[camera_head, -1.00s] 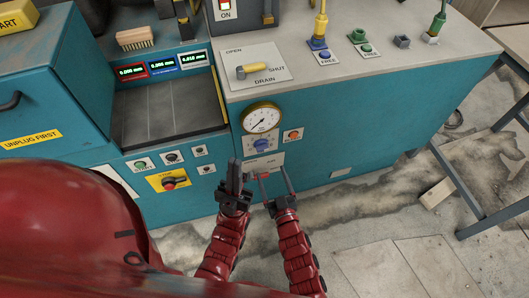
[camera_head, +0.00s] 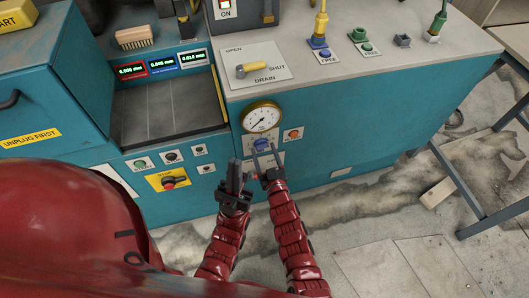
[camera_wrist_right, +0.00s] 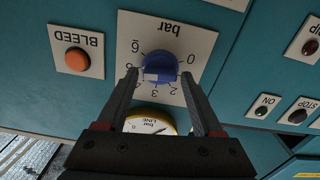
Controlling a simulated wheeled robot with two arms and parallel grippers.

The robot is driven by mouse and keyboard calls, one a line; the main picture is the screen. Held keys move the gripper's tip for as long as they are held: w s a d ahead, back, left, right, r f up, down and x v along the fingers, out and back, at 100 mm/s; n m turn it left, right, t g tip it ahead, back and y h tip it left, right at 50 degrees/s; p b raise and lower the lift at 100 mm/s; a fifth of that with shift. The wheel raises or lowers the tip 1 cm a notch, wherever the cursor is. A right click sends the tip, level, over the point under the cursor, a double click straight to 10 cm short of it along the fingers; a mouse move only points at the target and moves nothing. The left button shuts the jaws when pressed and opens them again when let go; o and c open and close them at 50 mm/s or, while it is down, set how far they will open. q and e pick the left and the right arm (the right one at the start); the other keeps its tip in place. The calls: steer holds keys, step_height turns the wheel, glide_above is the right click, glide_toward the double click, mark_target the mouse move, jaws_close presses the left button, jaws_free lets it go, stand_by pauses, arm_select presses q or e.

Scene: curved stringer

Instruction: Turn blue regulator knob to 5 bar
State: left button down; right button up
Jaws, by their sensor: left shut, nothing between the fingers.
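The blue regulator knob (camera_head: 262,144) sits on a white plate below the gauge on the teal front panel. In the right wrist view the knob (camera_wrist_right: 159,65) shows upside down on its "bar" scale, with a white mark on its near side; the exact setting is unclear. My right gripper (camera_head: 265,150) is open, its fingers to either side of the knob in the picture; contact cannot be told. The wrist view shows both fingers (camera_wrist_right: 158,74). My left gripper (camera_head: 235,163) is shut and empty, just left of the right one. The line gauge (camera_head: 261,117) has a yellow rim.
An orange BLEED button (camera_wrist_right: 77,60) is beside the knob plate. The yellow DRAIN lever (camera_head: 252,70) lies on the top above. A red stop knob (camera_head: 169,182) on a yellow plate and small buttons are on the panel at left.

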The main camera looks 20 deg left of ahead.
jaws_close()
steer(key=shift+n, duration=0.3)
steer(key=shift+o, duration=1.6)
jaws_free()
steer(key=v, duration=1.7)
steer(key=shift+d+b, duration=0.2)
steer(key=shift+b, duration=0.1)
steer(key=shift+s, duration=0.15)
